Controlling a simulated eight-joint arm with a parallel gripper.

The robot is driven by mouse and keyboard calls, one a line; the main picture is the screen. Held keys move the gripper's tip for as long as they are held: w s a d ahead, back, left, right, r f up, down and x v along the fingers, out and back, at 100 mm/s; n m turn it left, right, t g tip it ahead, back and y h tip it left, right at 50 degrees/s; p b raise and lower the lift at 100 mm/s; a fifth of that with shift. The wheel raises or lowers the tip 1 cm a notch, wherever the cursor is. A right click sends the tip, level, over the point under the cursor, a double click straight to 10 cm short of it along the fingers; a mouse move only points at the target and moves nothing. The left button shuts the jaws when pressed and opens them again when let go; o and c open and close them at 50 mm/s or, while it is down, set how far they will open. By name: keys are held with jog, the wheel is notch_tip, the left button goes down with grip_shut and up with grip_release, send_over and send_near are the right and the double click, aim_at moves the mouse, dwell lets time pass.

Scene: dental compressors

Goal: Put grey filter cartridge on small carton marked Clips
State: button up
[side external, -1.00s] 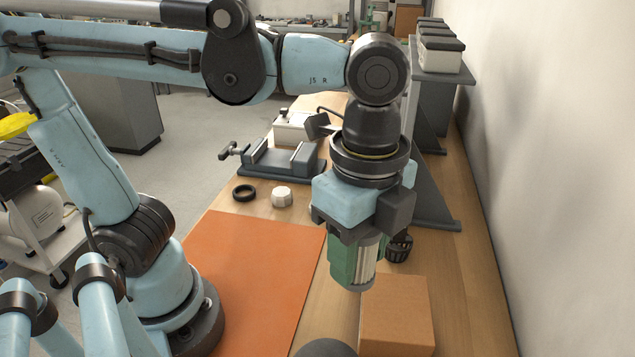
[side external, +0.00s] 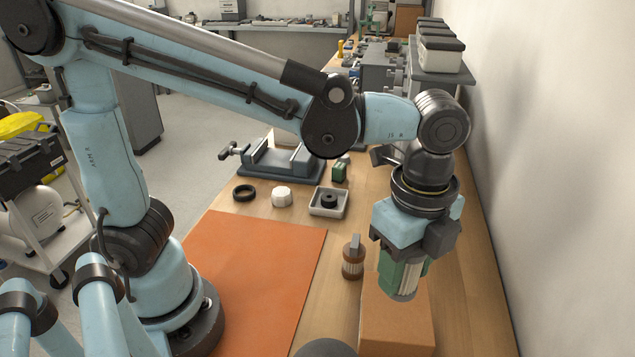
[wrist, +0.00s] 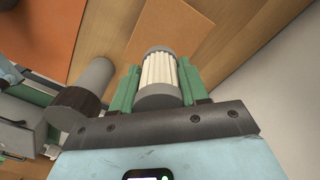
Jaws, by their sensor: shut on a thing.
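My gripper (side external: 402,280) has green fingers and is shut on the grey filter cartridge (side external: 402,286), which has white pleats and grey end caps. In the wrist view the cartridge (wrist: 158,72) sits between the two green fingers. A plain brown carton (side external: 396,328) stands on the bench below; I see no marking on it from here. In the side view the cartridge's lower end overlaps the carton's far part. Whether it touches the carton I cannot tell. The carton (wrist: 178,28) also shows beyond the cartridge in the wrist view.
A brown-and-grey cylinder (side external: 353,258) stands left of the carton. An orange mat (side external: 255,275) lies further left. A small tray (side external: 329,203), white nut (side external: 282,196), black ring (side external: 244,192) and vise (side external: 283,160) are behind. A wall rises at right.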

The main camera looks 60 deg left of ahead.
aim_at(402, 285)
jog(key=shift+w+a+f, duration=0.25)
jog(key=shift+w+f, duration=0.15)
jog(key=shift+w, duration=0.05)
jog(key=shift+f, duration=1.9)
jog(key=shift+f, duration=0.1)
jog(key=o, duration=1.1)
